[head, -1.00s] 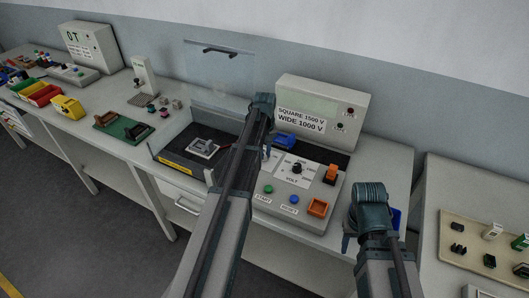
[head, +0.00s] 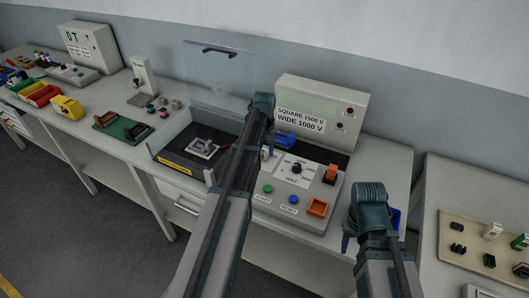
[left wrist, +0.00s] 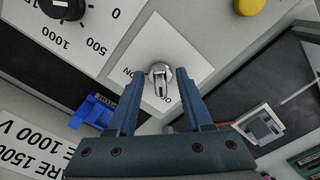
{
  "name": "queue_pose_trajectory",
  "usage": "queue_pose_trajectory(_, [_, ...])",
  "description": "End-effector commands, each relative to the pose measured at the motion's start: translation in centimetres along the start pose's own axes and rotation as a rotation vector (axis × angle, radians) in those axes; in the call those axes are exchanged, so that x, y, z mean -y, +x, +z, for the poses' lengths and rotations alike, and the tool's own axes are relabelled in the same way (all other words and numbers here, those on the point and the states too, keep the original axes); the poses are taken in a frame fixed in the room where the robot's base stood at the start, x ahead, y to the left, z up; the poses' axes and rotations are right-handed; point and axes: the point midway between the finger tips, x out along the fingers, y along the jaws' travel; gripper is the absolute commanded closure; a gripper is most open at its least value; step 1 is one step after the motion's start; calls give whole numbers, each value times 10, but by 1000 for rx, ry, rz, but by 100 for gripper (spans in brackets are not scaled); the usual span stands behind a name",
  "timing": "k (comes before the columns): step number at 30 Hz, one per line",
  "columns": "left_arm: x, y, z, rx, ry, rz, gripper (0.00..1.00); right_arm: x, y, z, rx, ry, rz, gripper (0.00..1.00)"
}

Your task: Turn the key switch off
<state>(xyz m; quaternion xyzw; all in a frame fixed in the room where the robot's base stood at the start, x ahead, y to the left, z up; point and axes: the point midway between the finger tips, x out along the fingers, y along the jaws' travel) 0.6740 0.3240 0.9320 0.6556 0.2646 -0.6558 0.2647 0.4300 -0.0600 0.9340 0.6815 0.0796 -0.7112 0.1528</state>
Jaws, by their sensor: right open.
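The key switch (left wrist: 160,76) is a silver key on a white plate with ON and OFF marks. In the left wrist view it sits between the fingers of my left gripper (left wrist: 158,98), which is open with a gap on each side of the key. The key's handle points down in that picture, towards the palm. In the head view my left arm hides most of the switch, on the left part of the grey control panel (head: 325,187). My right gripper (head: 373,240) is open over the bench's front right, pointing down; its fingertips are partly hidden.
A blue connector (left wrist: 93,112) lies close to my left fingers. A dark tray with a raised clear lid (head: 218,72) stands left of the panel.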

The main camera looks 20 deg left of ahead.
Motion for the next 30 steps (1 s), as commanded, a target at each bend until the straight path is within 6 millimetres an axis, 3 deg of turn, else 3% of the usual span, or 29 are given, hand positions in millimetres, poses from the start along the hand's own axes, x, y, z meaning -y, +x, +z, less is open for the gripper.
queue_pose_trajectory(14, [0, -10, 0, 0, 1, 0, 50, -1, -10, 1, 0, 0, 0, 50])
queue_pose_trajectory(30, [0, -83, 0, 0, 1, 0, 50, -8, -83, 5, 0, -1, 0, 50])
